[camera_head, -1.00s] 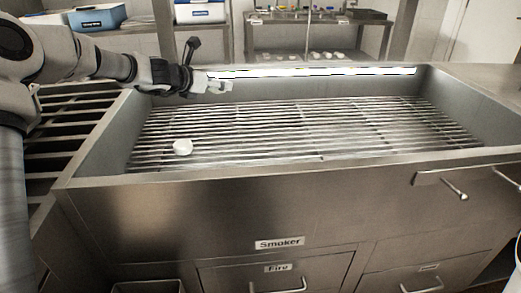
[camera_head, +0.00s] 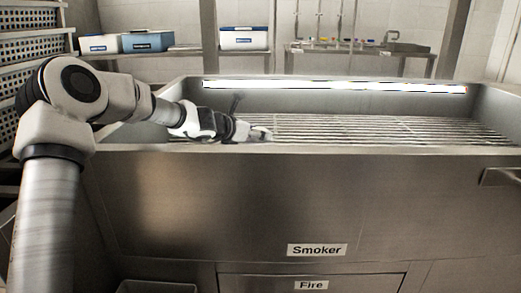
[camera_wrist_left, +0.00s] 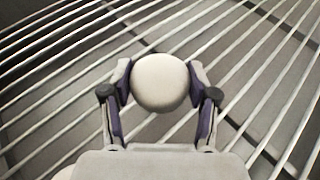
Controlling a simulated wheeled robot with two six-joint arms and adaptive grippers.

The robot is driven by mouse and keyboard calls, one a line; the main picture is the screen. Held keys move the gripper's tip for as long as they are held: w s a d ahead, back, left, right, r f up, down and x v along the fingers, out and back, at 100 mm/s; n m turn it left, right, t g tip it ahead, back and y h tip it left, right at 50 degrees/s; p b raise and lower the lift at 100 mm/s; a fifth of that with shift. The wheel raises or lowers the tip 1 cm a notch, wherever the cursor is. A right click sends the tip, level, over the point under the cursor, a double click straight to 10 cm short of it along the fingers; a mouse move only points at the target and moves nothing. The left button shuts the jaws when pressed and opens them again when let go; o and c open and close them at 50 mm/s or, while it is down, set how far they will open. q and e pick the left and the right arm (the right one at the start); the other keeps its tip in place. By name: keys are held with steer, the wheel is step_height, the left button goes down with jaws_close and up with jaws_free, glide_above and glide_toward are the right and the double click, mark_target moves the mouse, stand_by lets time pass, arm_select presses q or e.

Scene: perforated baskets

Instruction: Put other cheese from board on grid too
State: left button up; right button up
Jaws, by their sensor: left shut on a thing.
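A round white cheese (camera_wrist_left: 160,83) sits between the fingers of my left gripper, which is shut on it in the left wrist view. In the head view my left gripper (camera_head: 262,134) is low inside the smoker, just above or at the grid (camera_head: 370,128). The grid's bars (camera_wrist_left: 245,60) pass beneath the cheese in the wrist view. Whether the cheese touches the bars I cannot tell. No second cheese and no board show now; the near part of the grid is hidden by the smoker's front wall. My right gripper is out of view.
The smoker's steel front wall (camera_head: 320,190) rises between me and the grid. A light strip (camera_head: 330,86) runs along its back wall. Blue and white boxes (camera_head: 147,41) stand on a shelf behind. Perforated baskets (camera_head: 30,50) are stacked at the far left. The grid's right side is clear.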

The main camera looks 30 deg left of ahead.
arm_select(q)
step_height(320, 180, down, 2)
steer(key=shift+f+b, duration=0.1)
steer(key=shift+b, duration=0.2)
steer(key=shift+w, duration=0.1)
steer(key=shift+r, duration=0.2)
steer(key=shift+f, duration=0.2)
steer(key=o, duration=1.2)
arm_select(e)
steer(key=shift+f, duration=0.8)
arm_select(q)
steer(key=shift+r, duration=0.1)
